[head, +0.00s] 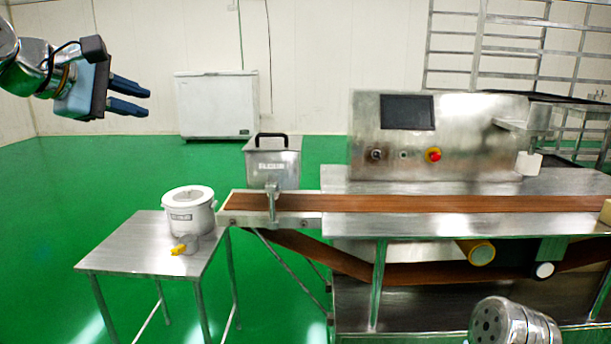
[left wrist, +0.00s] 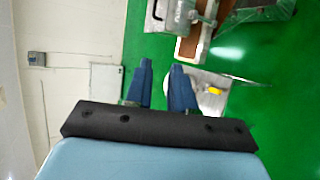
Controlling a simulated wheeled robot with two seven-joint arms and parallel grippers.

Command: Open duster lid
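The duster (head: 274,165) is a metal box at the left end of the conveyor, with a label on its front. Its flat lid (head: 262,145) is closed and carries a black arched handle (head: 271,136). My left gripper (head: 148,102) is raised at the upper left, well apart from the duster, with its two blue fingers parted and nothing between them. In the left wrist view the fingers (left wrist: 161,67) also stand apart and empty, and a metal box that looks like the duster (left wrist: 167,17) is partly cut off at the top edge. My right gripper is not in view.
A small metal table (head: 130,245) holds a white lidded pot (head: 188,218) and a yellow-tipped item (head: 180,249). The brown conveyor belt (head: 420,204) runs right past the machine's steel cabinet (head: 480,140). A white chest (head: 217,105) stands at the wall. Open green floor lies left.

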